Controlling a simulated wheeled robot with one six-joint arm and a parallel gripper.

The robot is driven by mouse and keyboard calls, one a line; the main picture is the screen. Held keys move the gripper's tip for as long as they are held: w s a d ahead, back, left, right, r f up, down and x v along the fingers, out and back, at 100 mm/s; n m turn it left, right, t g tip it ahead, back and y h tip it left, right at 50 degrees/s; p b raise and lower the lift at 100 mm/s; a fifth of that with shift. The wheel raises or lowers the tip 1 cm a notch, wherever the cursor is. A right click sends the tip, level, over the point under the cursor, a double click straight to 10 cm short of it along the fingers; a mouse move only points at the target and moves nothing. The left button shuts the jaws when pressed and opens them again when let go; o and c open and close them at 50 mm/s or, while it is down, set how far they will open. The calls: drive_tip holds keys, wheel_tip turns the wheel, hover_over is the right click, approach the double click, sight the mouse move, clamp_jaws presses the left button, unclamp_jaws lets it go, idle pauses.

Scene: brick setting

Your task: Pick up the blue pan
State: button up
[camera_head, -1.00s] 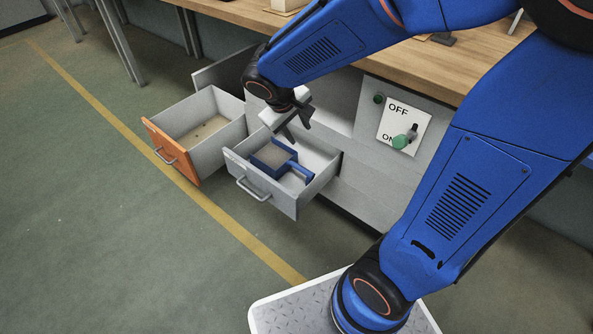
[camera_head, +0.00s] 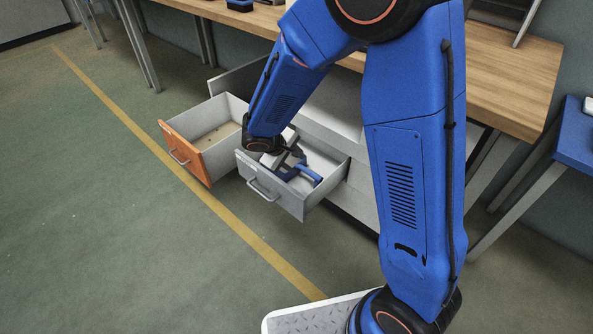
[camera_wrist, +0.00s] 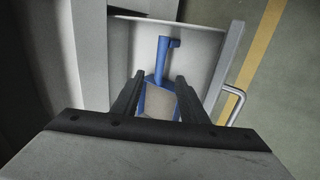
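The blue pan lies in the open grey drawer (camera_head: 268,184). Its blue handle shows to the right of my gripper in the head view (camera_head: 311,175), and its body is mostly hidden there by my arm. In the wrist view the pan (camera_wrist: 161,101) has a blue rim and a greyish inside, with its handle pointing up the picture. My gripper (camera_wrist: 161,82) is open above the pan, with its two fingers on either side of the pan body in that view. I cannot tell whether the fingers touch it. In the head view my gripper (camera_head: 288,165) is low over the drawer.
An open drawer with an orange front (camera_head: 184,153) stands to the left of the grey drawer. A wooden worktop (camera_head: 500,75) is above and behind. A blue table (camera_head: 577,135) stands at the right. The green floor in front is clear.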

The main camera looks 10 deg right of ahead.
sight(308, 171)
drive_tip(key=x, duration=1.4)
drive_tip(key=shift+f, duration=0.3)
clamp_jaws()
